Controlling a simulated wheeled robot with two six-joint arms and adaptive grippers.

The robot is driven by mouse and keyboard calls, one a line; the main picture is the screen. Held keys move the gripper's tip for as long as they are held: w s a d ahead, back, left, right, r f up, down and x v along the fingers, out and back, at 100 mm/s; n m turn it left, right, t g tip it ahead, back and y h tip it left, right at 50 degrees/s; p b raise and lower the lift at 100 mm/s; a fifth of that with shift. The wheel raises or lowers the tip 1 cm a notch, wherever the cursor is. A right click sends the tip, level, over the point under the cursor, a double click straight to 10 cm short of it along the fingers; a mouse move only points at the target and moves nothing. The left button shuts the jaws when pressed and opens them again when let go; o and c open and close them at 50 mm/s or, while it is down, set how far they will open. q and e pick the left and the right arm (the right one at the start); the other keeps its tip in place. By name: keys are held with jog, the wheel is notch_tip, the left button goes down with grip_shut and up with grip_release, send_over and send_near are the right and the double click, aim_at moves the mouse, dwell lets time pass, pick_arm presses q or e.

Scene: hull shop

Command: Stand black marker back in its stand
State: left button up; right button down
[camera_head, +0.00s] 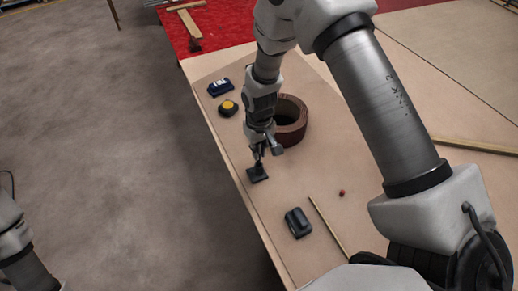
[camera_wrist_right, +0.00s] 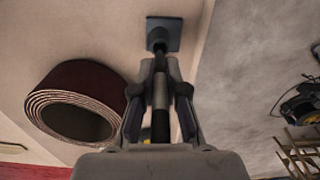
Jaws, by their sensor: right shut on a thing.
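My right gripper (camera_head: 264,150) is shut on the black marker and points down at the table. In the right wrist view the marker (camera_wrist_right: 160,122) lies between the fingers (camera_wrist_right: 160,75), dark with a greyer middle part. The stand (camera_head: 258,174) is a small dark square base on the table, directly below the right gripper. In the right wrist view the stand (camera_wrist_right: 173,27) shows a round dark cup in line with the marker's far end. I cannot tell whether that end is inside the cup or just above it. My left gripper is out of view.
A brown-red abrasive roll (camera_head: 292,130) stands close beside the right gripper. A yellow-black tape measure (camera_head: 228,108) and a blue box (camera_head: 220,87) lie farther back. A dark device (camera_head: 298,223), a thin stick (camera_head: 327,227) and a red ball (camera_head: 342,193) lie nearer. The table edge is close left.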

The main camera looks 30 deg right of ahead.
jog(key=shift+f+b, duration=0.35)
jog(key=shift+f, duration=1.25)
dwell(3.1)
jog(key=c, duration=1.1)
grip_release()
jog(key=shift+r, duration=0.1)
notch_tip(320, 180, up, 12)
jog(key=shift+f, duration=0.1)
